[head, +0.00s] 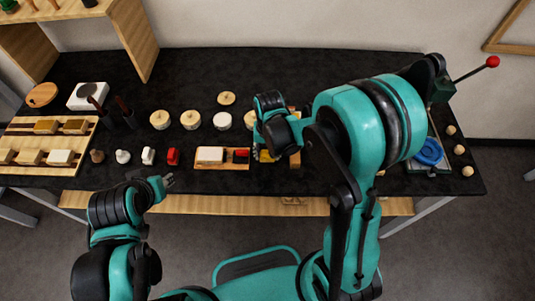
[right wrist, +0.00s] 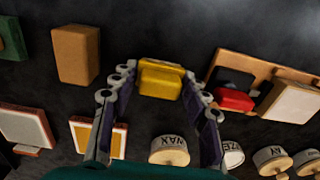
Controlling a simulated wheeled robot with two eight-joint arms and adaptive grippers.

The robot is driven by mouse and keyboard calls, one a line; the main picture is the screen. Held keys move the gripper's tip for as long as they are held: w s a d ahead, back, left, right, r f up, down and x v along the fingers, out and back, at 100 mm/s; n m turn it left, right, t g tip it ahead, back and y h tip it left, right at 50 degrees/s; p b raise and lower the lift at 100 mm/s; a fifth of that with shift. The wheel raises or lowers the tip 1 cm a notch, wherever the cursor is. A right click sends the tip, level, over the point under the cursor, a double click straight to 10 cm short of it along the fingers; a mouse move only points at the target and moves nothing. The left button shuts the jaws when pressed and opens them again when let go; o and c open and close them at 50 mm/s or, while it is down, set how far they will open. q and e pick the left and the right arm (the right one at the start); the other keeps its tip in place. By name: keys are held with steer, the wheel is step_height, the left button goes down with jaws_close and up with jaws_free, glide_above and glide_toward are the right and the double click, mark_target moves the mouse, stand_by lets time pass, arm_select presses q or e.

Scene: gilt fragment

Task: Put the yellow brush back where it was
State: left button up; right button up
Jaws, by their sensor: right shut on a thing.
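The yellow brush (right wrist: 160,80) sits between the fingers of my right gripper (right wrist: 158,115) in the right wrist view, and the gripper is shut on it. In the head view only a small yellow patch (head: 265,156) shows under the right gripper (head: 268,143); the rest is hidden by the hand. I cannot tell whether the brush touches the black table. My left gripper (head: 167,182) is empty near the table's front edge; its finger gap is too small to read.
Left of the right hand is a wooden tray (head: 222,166) with a white block and a red-and-black piece. Round-lidded jars (head: 190,120) are behind. A brown block (right wrist: 76,55) shows beside the gripper.

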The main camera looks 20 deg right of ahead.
steer(key=shift+r, duration=0.1)
steer(key=o, duration=1.2)
steer(key=shift+f, duration=0.2)
steer(key=shift+r, duration=0.2)
step_height(320, 180, up, 11)
steer(key=p, duration=0.4)
steer(key=s+d+r+n+t, duration=0.1)
steer(key=s+r+t, duration=0.1)
steer(key=s+r, duration=0.1)
steer(key=s+d+r+n+t, duration=0.1)
steer(key=s+d+r+t, duration=0.1)
steer(key=s+r, duration=0.1)
steer(key=s+d+r+n+t, duration=0.1)
steer(key=s+r+t, duration=0.2)
steer(key=s, duration=0.1)
steer(key=shift+s+d, duration=0.15)
steer(key=shift+d, duration=0.2)
